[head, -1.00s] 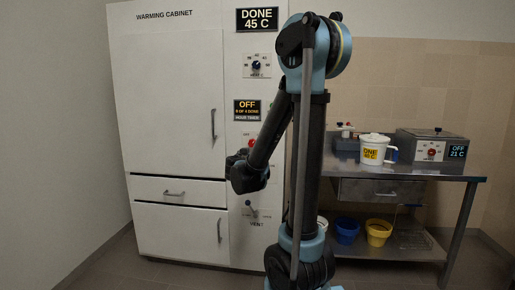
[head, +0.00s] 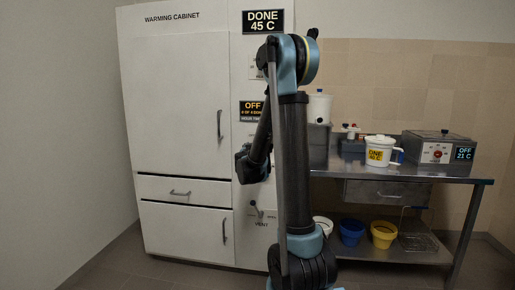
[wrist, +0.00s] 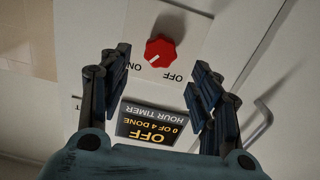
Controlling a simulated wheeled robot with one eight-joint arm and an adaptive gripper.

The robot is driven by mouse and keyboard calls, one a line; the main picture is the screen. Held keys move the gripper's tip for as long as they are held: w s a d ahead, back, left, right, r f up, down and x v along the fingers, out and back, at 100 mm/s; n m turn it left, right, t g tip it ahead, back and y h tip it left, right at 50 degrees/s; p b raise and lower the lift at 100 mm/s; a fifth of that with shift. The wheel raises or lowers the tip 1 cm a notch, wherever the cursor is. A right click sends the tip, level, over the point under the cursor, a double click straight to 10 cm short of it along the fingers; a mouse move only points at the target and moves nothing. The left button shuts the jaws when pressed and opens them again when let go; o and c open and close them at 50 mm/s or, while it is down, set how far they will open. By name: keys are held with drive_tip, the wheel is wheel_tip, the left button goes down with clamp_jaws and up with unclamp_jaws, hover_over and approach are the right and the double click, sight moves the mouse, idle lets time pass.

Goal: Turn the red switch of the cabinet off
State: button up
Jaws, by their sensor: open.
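The white warming cabinet (head: 175,95) stands at left centre in the head view. Its red switch (wrist: 160,52) is a round knob in the wrist view, between the ON and OFF labels. A pale mark on the knob's lower left lies on the ON side. My gripper (wrist: 162,60) is open and empty, with its fingers spread left and right of the knob in the picture, apart from it. In the head view my gripper (head: 250,165) is in front of the cabinet's right panel, and my arm hides the red switch.
A timer display (wrist: 151,124) reads OFF, 0 of 4 done, in the wrist view. The vent lever (head: 254,208) is below my gripper. A metal table (head: 400,176) at right holds a white jug (head: 379,142) and a grey heater box (head: 438,147). A cabinet handle (wrist: 258,125) is at right.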

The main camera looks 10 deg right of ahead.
drive_tip(key=x, duration=0.6)
drive_tip(key=shift+w, duration=0.4)
drive_tip(key=shift+d, duration=0.1)
